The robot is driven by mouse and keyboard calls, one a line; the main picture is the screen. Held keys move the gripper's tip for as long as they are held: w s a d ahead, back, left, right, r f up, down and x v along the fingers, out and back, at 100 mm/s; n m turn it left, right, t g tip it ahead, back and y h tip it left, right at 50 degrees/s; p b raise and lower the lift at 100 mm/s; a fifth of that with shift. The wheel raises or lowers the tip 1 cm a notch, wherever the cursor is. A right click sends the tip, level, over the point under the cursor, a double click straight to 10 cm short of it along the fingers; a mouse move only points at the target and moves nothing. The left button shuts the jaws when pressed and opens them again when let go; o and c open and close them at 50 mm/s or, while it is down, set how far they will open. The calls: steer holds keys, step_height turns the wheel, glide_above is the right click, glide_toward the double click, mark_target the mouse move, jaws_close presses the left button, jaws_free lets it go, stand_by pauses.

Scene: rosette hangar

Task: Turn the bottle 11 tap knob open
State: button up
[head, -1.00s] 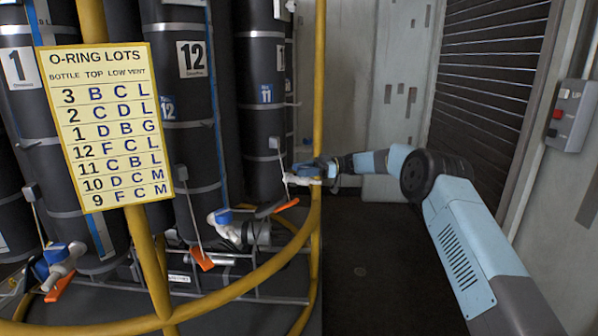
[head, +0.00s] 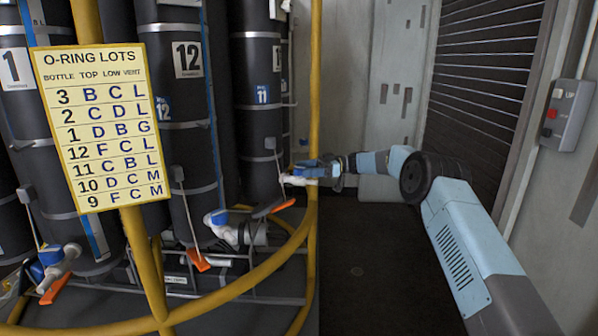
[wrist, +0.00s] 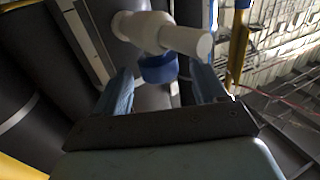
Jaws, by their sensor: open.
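Bottle 11 (head: 257,110) is a tall dark cylinder with a blue "11" label, behind the yellow rail in the head view. Its white tap (head: 297,181) sticks out low, beside my gripper (head: 315,170). In the wrist view the white tap body (wrist: 160,34) lies across the top, with the blue knob (wrist: 158,69) under it. My open gripper (wrist: 163,88) has one finger on each side of the knob, with gaps visible. The knob sits between or just beyond the fingertips; the exact depth and any contact cannot be told.
A yellow rail (head: 314,90) stands upright right by my gripper and curves low in front. Bottle 12 (head: 188,70) has its own blue-knobbed tap (head: 217,218). A lot sign (head: 103,120) hangs at left. The floor (head: 365,260) at right is clear.

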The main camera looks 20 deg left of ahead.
steer(key=v, duration=1)
steer(key=shift+w+d, duration=0.15)
steer(key=shift+d, duration=0.2)
